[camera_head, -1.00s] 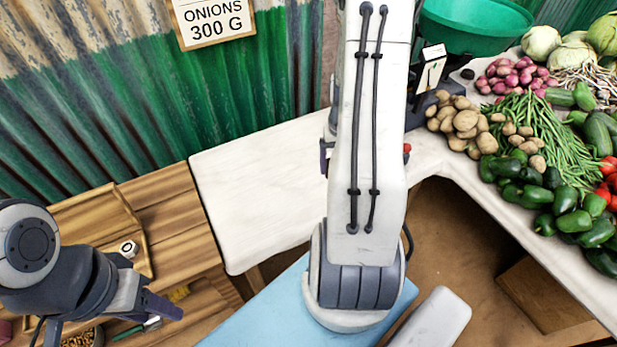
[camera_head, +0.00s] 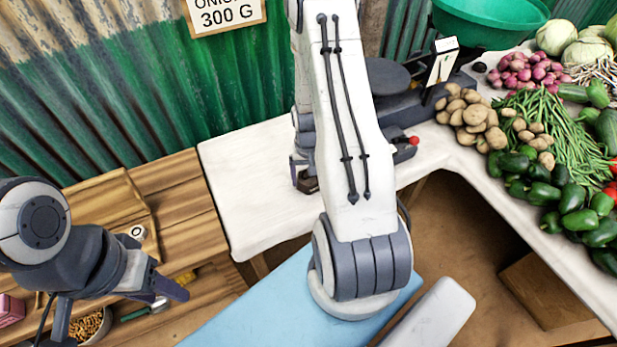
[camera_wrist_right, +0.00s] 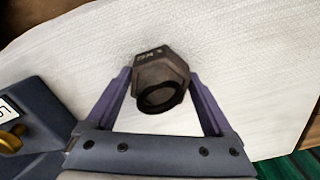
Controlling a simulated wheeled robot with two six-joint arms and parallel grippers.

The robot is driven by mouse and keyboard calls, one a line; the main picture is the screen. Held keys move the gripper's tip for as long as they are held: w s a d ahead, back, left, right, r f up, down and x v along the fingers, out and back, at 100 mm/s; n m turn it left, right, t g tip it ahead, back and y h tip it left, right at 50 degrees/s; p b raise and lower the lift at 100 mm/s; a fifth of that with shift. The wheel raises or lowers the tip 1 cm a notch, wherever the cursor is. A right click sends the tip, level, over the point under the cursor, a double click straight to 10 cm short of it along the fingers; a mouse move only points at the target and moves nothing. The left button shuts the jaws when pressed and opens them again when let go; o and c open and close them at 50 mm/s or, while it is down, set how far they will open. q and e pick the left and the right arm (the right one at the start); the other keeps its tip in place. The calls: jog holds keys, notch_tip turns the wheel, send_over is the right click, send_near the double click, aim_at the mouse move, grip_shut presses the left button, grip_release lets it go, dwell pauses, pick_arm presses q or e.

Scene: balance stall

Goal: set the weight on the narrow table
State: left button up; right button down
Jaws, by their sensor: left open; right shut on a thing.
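The dark hexagonal weight (camera_wrist_right: 160,80) is between the fingers of my right gripper (camera_wrist_right: 162,92) in the right wrist view. My right gripper (camera_head: 302,172) is shut on it, and the weight (camera_head: 308,184) shows low at the white-topped table in the head view. I cannot tell whether its base touches the surface. The white narrow table (camera_head: 245,190) is in the middle, partly hidden by my right arm. My left gripper (camera_head: 120,303) is open and empty over the wooden bench at the lower left.
A dark scale (camera_head: 400,105) with a red knob stands right of my right gripper. Potatoes (camera_head: 468,118) and other vegetables lie beyond it. The wooden bench (camera_head: 190,200) adjoins the table's left edge. The white top's left part is bare.

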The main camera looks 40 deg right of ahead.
jog(key=shift+f, duration=0.25)
grip_release()
jog(key=shift+r, duration=0.25)
notch_tip(320, 180, up, 12)
jog(key=shift+f, duration=0.1)
jog(key=s+a+r+n, duration=0.1)
jog(key=a+r+n, duration=0.25)
jog(key=a, duration=0.55)
jog(key=a+r+n, duration=0.3)
jog(key=a+r, duration=0.2)
jog(key=a, duration=0.4)
jog(key=s+a+r+n, duration=0.2)
jog(key=s+a+n, duration=0.2)
jog(key=s+a, duration=0.2)
jog(key=s+a+r+n+y, duration=0.1)
jog(key=s+a+r+n, duration=0.2)
jog(key=s+a, duration=0.4)
jog(key=shift+s+n, duration=0.65)
jog(key=shift+s, duration=0.5)
